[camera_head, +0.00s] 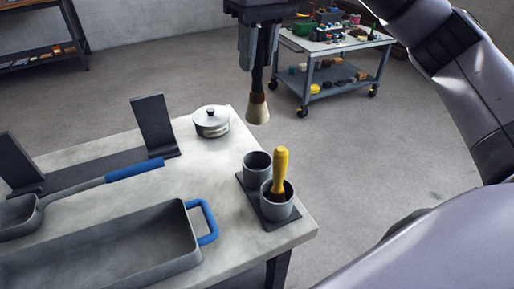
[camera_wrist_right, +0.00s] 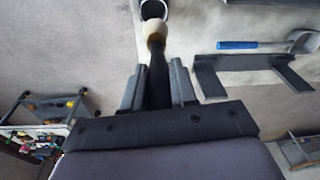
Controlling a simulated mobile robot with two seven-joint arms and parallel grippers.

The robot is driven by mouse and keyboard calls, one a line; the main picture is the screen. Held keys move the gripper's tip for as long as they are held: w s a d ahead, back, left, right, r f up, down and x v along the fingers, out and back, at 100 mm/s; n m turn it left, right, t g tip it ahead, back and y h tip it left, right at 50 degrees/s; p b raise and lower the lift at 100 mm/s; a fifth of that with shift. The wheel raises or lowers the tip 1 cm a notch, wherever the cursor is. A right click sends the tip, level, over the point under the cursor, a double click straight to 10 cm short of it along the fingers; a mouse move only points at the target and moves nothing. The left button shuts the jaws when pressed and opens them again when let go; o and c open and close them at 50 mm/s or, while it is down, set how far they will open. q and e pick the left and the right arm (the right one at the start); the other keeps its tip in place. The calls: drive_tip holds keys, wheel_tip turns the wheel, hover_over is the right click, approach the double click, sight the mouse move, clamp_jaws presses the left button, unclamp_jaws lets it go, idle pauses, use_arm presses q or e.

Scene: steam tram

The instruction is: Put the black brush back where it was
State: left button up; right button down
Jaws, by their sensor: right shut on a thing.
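The black brush (camera_head: 258,108) hangs upright, pale bristles down, in my right gripper (camera_head: 259,62). The gripper is shut on its dark handle, above and beyond the table's far edge. In the right wrist view the brush (camera_wrist_right: 154,45) sticks out between the fingers (camera_wrist_right: 158,90). A dark holder (camera_head: 246,196) at the table's right corner carries two grey cups. The rear cup (camera_head: 257,168) looks empty. The front cup (camera_head: 277,207) holds a yellow-handled brush (camera_head: 280,170). The black brush is apart from both cups. My left gripper is out of view.
A lidded pot (camera_head: 211,121) stands near the table's far edge. A blue-handled ladle (camera_head: 120,176) rests on a dark stand (camera_head: 154,127). A grey trough (camera_head: 110,255) with a blue handle lies in front. A tool cart (camera_head: 338,70) stands behind on open floor.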

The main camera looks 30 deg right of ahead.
sight(263, 93)
wheel_tip(263, 93, down, 11)
drive_tip(key=shift+f+b, duration=0.1)
drive_tip(key=shift+b, duration=0.95)
drive_tip(key=shift+f, duration=2.65)
drive_tip(key=shift+f, duration=0.15)
drive_tip(key=c, duration=0.9)
unclamp_jaws()
drive_tip(key=r, duration=0.4)
drive_tip(key=s+r, duration=0.1)
drive_tip(key=r, duration=0.3)
drive_tip(key=r+p, duration=0.1)
drive_tip(key=r, duration=0.3)
drive_tip(key=shift+s+d+r, duration=0.15)
drive_tip(key=shift+s+d, duration=0.1)
drive_tip(key=shift+d, duration=0.05)
